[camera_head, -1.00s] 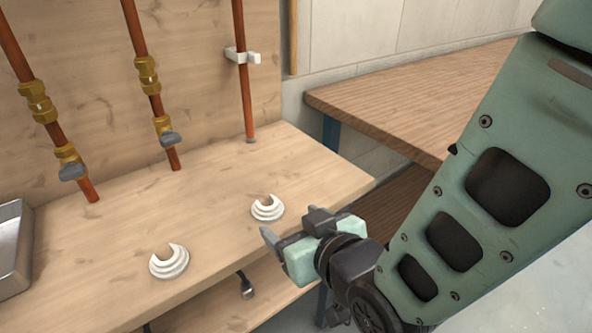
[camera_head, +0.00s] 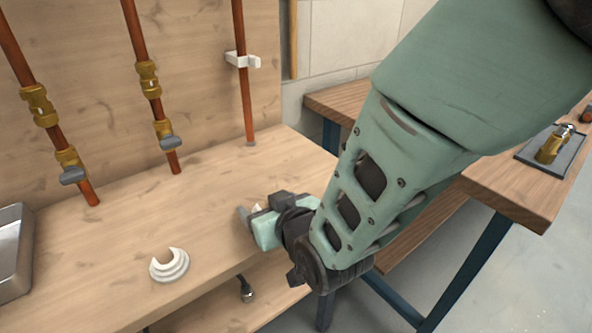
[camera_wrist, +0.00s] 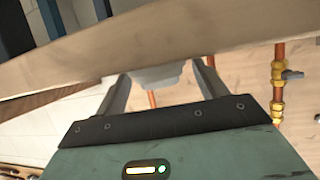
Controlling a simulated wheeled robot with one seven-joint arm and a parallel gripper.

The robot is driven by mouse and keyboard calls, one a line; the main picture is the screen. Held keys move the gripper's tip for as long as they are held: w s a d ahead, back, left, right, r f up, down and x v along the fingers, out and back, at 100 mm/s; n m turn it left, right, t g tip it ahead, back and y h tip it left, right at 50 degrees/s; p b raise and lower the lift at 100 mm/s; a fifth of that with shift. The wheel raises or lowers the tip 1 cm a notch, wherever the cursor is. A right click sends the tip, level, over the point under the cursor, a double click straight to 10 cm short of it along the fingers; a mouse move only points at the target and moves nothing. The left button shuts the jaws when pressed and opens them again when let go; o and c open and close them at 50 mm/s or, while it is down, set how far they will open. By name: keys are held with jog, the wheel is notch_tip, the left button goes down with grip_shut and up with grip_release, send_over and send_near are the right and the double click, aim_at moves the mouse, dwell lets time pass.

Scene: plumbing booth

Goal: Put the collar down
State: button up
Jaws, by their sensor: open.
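Two white C-shaped collars are on the wooden bench top. One collar (camera_head: 170,265) lies flat near the front edge, apart from my gripper, its opening facing the back. The other is almost wholly hidden behind my gripper in the head view. My gripper (camera_head: 259,209) is open, low at the bench's front right. In the wrist view, a pale collar (camera_wrist: 158,77) shows between the spread fingers of my gripper (camera_wrist: 161,82). I cannot tell whether either finger touches it.
Two copper pipes with brass valves (camera_head: 68,160) and one pipe (camera_head: 243,85) in a white clip (camera_head: 243,61) rise at the back. A metal tray (camera_head: 15,262) stands at left. A second bench (camera_head: 500,190) at right holds a brass fitting (camera_head: 552,145).

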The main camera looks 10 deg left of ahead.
jog(key=c, duration=1.1)
